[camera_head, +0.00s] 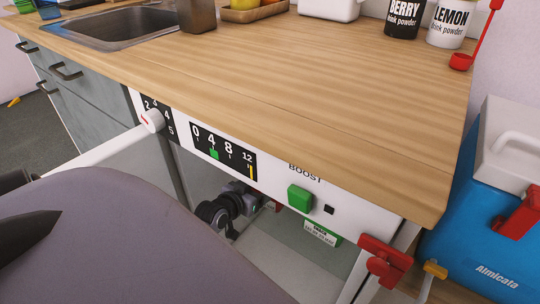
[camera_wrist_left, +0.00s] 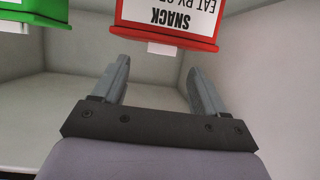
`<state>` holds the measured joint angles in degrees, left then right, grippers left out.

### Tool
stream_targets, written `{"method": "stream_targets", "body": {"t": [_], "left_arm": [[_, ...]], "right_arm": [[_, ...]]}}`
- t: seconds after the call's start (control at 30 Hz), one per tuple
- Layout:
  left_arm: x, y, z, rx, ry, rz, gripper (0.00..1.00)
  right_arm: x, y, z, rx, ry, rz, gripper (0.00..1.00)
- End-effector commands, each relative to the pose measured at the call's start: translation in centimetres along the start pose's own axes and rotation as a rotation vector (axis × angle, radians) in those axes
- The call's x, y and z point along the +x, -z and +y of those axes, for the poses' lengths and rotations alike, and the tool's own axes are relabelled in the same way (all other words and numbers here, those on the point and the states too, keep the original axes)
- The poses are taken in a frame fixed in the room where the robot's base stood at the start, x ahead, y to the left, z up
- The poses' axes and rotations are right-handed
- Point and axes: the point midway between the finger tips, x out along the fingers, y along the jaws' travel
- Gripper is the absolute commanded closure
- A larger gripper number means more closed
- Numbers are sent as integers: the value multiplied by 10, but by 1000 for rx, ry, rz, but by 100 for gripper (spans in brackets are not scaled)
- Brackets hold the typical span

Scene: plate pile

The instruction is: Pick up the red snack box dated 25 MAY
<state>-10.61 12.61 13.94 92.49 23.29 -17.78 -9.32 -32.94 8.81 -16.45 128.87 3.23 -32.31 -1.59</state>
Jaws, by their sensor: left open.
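A red snack box (camera_wrist_left: 160,36) with a white label is at the top of the left wrist view. Its label appears upside down and reads "SNACK" and "EAT BY"; the date is cut off. My left gripper (camera_wrist_left: 158,75) is open and empty, with its fingertips close to the box's near edge, one toward each side. I cannot tell whether they touch it. In the head view the left gripper (camera_head: 250,200) is inside the compartment under the counter, partly hidden by the front panel. My right gripper is not in view.
A green box (camera_wrist_left: 38,14) is left of the red one; a green labelled box (camera_head: 323,233) also shows in the head view. Pale walls surround the gripper. The wooden counter (camera_head: 300,90) and its control panel (camera_head: 270,172) overhang the compartment. A blue container (camera_head: 480,240) stands at right.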

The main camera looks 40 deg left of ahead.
Motion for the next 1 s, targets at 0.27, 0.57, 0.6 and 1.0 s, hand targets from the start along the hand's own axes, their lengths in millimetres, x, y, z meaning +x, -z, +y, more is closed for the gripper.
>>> {"method": "stream_targets", "body": {"t": [0.27, 0.57, 0.6, 1.0], "left_arm": [[35, 0, -2, -1, -1, 2, 28], [53, 1, -2, -1, 0, -3, 28], [52, 1, -2, -1, 0, -3, 28], [52, 0, -2, 0, 0, -5, 100]], "right_arm": [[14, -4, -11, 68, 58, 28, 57], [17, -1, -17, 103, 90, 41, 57], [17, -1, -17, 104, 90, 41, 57], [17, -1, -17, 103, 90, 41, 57]]}}
